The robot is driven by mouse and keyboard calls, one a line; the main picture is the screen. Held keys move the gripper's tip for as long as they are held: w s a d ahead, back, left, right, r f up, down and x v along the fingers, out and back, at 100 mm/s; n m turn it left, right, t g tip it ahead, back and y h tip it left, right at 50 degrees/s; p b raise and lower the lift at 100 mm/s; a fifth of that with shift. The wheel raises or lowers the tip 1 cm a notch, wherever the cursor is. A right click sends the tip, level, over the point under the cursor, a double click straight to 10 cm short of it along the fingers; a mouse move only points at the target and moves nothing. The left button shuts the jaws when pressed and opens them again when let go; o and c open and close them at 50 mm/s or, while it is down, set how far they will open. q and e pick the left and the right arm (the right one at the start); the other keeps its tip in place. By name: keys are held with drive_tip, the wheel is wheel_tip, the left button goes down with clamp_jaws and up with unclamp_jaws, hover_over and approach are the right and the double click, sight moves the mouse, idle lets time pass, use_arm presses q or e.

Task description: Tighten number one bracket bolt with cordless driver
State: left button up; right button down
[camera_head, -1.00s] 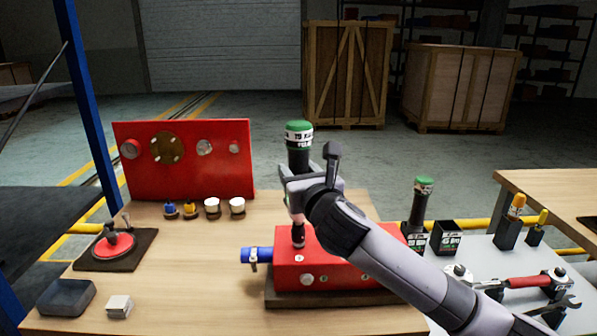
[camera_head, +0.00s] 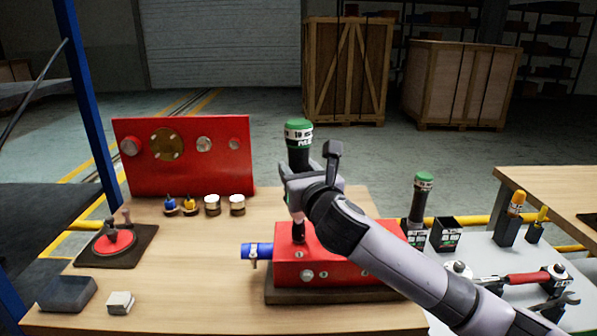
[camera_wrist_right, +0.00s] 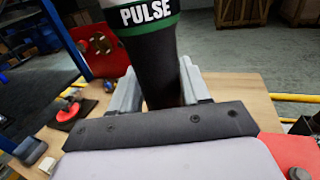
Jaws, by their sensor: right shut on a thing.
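My right gripper (camera_head: 299,182) is shut on a black cordless driver with a green cap (camera_head: 299,140). The driver stands upright, its lower end at the top left part of the red block (camera_head: 325,262); the bolt under it is hidden, and contact cannot be told. My left gripper is not in view.
A red-handled wrench (camera_head: 525,279) lies on the grey surface. A red panel (camera_head: 186,155) stands behind small cups. The front left wood is mostly clear.

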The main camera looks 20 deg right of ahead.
drive_tip(key=shift+f, duration=0.7)
idle(1.9)
idle(0.6)
